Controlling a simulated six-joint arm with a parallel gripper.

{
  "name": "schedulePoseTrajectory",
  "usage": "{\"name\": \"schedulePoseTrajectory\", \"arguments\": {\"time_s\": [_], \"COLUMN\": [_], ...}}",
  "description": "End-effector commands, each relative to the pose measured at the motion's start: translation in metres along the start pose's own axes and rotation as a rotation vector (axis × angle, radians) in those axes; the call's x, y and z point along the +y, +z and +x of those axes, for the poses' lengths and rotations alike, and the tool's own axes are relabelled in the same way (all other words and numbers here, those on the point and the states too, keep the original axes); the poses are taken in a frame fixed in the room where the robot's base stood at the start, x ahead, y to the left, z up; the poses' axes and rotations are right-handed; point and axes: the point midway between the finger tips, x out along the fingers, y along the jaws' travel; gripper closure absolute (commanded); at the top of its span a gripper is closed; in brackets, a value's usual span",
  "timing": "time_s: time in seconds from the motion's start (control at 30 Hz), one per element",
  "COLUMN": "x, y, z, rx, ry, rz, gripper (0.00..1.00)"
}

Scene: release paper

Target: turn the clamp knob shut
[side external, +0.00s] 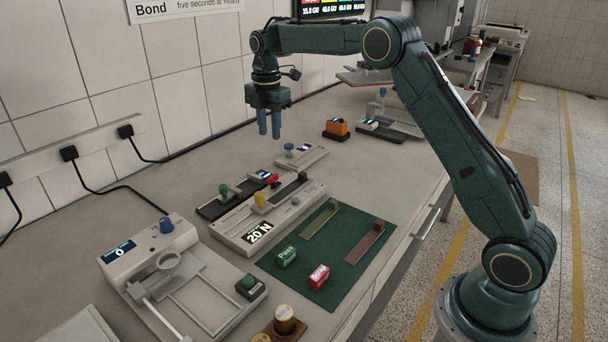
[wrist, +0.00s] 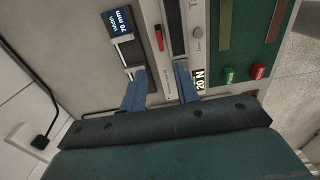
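My gripper (side external: 269,122) hangs pointing down above the bench, with its two blue fingers apart and nothing between them. In the wrist view, the gripper (wrist: 160,90) shows over the long grey instrument (wrist: 168,55), which has a "20 N" display (side external: 260,233). A blue knob (side external: 289,148) tops a small grey fixture behind. I cannot tell which knob is the clamp knob.
A dark green mat (side external: 310,275) holds strips, a green block (side external: 286,256) and a red block (side external: 319,276). The tiled wall borders the bench.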

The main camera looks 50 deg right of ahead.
Motion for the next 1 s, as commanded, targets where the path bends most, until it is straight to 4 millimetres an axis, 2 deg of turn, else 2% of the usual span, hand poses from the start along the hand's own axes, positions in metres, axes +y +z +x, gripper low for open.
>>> {"name": "schedulePoseTrajectory", "arguments": {"time_s": [0.27,0.8,1.0], "x": [-0.001,-0.001,-0.001], "y": [0.0,0.0,0.0], "z": [0.026,0.107,0.127], "rx": [0.001,0.001,0.001], "ry": [-0.004,-0.003,-0.003], "rz": [0.001,0.001,0.001], "gripper": [0.69,0.69,0.69]}}
